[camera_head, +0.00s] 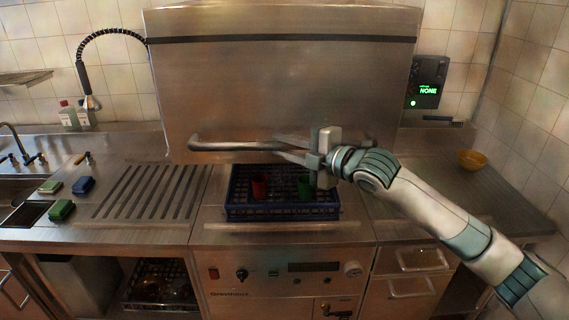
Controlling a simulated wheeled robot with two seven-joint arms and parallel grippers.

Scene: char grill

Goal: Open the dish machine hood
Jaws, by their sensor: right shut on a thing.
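The dish machine hood (285,85) is a large steel box in the middle of the head view. Its lower edge stands above the machine's bed, with a gap under it. A horizontal bar handle (225,146) runs along the front of the hood near its lower edge. My right gripper (292,147) reaches in from the right and is shut on the handle, right of its middle. The gripper hides part of the bar. My left gripper is not in view.
A blue rack (240,211) with a red cup (260,188) and a green cup (305,188) sits under the hood. A ribbed drainboard (150,192) lies left, with sponges (62,210) near it. An orange bowl (471,160) stands on the right counter.

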